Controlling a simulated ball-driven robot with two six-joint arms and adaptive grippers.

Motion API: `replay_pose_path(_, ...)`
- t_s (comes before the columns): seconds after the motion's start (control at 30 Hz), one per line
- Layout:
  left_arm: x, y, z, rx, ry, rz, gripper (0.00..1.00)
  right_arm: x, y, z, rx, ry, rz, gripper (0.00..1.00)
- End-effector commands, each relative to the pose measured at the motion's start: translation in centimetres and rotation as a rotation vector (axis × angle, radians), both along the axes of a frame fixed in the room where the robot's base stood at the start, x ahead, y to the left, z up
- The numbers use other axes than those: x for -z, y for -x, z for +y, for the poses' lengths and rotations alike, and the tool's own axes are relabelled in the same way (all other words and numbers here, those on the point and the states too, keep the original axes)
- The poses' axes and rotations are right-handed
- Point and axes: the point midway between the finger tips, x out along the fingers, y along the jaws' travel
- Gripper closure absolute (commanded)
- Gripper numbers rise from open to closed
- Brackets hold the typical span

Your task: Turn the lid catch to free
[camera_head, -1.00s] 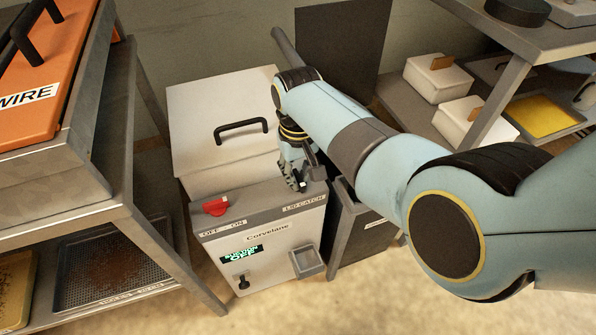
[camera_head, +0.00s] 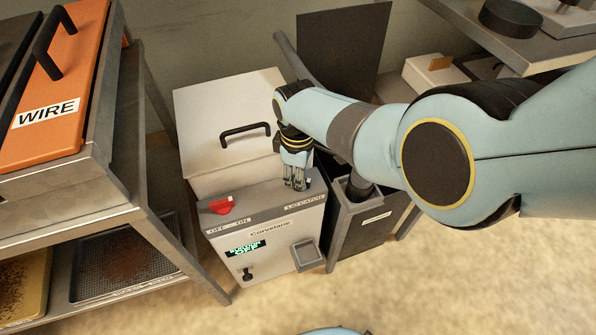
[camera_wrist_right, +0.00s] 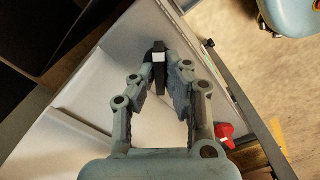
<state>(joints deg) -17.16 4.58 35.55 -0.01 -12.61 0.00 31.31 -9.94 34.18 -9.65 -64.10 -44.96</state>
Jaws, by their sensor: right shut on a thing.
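The lid catch (camera_wrist_right: 158,58), a small dark handle with a white mark, sits between my right fingertips in the right wrist view. In the head view it is hidden by the fingers, above the "LID CATCH" label (camera_head: 304,203). My right gripper (camera_head: 297,184) points down onto the top right of the white machine's front box (camera_head: 262,222) and is shut on the catch; its fingers also show in the right wrist view (camera_wrist_right: 160,78). The machine's pale lid (camera_head: 225,108), with a black handle (camera_head: 246,132), is down. My left gripper is out of view.
A red switch (camera_head: 221,206) sits left of the catch, by the OFF/ON label; it also shows in the wrist view (camera_wrist_right: 225,132). A dark bin (camera_head: 365,232) stands close on the right. A metal rack (camera_head: 150,215) stands left, with shelves at upper right.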

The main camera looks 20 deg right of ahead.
Motion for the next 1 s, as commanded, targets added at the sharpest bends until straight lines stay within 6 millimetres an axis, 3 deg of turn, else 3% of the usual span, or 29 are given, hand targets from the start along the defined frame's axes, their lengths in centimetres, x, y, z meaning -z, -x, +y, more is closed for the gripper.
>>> replay_pose_path(0.5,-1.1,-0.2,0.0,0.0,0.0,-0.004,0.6,0.0,0.3,0.1,-0.456,-0.001,0.002,1.0)
replay_pose_path(1.0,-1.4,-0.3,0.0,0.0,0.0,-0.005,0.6,0.0,0.3,0.1,-0.664,-0.001,0.0,1.0)
